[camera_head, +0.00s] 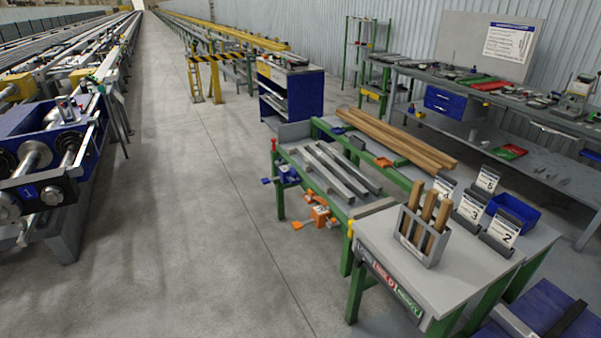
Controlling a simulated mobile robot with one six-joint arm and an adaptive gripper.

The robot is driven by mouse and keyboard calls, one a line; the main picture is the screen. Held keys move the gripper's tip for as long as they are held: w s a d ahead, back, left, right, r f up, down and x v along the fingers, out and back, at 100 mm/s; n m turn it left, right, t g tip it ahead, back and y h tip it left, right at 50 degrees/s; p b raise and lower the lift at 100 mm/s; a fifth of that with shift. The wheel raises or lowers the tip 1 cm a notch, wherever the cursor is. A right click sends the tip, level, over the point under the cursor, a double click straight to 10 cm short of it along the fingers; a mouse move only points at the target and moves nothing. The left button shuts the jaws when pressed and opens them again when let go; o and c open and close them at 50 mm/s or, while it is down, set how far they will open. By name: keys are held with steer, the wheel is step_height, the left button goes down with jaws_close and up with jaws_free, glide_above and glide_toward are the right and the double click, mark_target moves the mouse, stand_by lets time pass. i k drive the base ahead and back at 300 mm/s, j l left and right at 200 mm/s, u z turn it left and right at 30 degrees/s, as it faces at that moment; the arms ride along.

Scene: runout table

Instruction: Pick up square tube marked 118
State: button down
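Several grey metal bars (341,173), which look like square tubes, lie side by side on a green-framed table (300,163) right of the middle. They run diagonally from upper left to lower right. No marking on them is readable, so I cannot tell which one is 118. Long brown bars (400,138) lie behind them on the same green frame. My gripper is not in view.
A grey-topped table (395,270) in front holds a rack (418,240) of upright wooden-looking pieces, numbered cards (470,207) and a blue bin (513,212). Orange and blue clamps (318,212) stick out from the tube table's left side. The floor aisle (200,200) is clear. Roller machinery (50,150) stands left.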

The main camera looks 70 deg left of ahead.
mark_target(344, 193)
steer(key=j+u, duration=0.1)
steer(key=u, duration=2.1)
steer(key=i+j+u, duration=0.15)
steer(key=i, duration=1.7)
steer(key=i+l+u, duration=0.15)
steer(key=i, duration=1.75)
